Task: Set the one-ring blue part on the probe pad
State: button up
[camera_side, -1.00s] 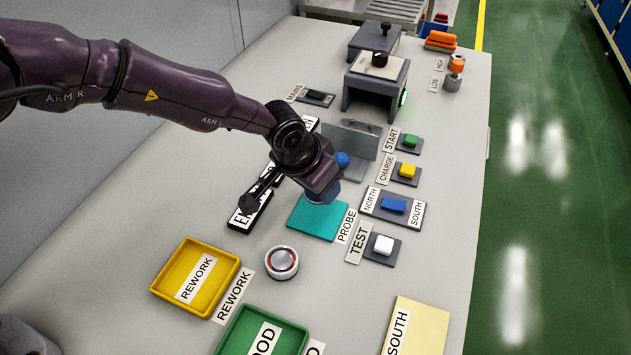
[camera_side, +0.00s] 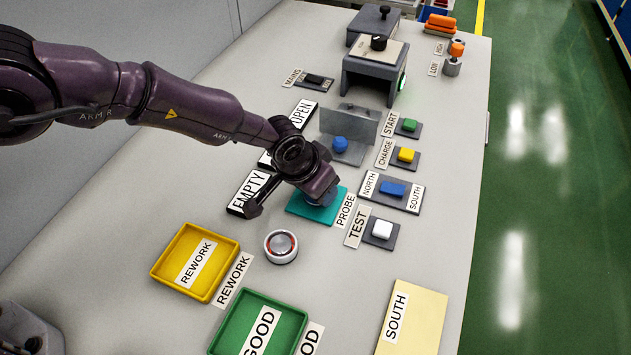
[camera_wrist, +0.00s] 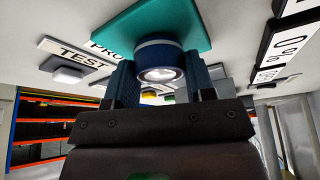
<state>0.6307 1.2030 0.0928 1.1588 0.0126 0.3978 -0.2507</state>
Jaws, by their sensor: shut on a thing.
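My gripper (camera_wrist: 160,87) is shut on a round blue part (camera_wrist: 158,50), with one finger on each side of it. The part has a pale metallic round face toward the wrist camera; I cannot clearly count its rings. The teal probe pad (camera_wrist: 190,20) lies just beyond the part in the wrist view. In the side view my gripper (camera_side: 320,196) points down over the probe pad (camera_side: 298,206), and its wrist hides most of the part. The part is at or very close to the pad surface; I cannot tell if it touches.
A blue knob-like piece (camera_side: 340,144) stands by a grey metal bracket (camera_side: 362,128). A silver round piece with a red ring (camera_side: 281,246) is in front of the pad. The yellow rework tray (camera_side: 230,262), green tray (camera_side: 300,322) and white test button (camera_side: 382,229) are nearby.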

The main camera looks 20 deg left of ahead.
jog(key=shift+f, duration=0.25)
dwell(0.3)
jog(key=o, duration=1.1)
jog(key=shift+o, duration=0.2)
jog(key=shift+f, duration=0.1)
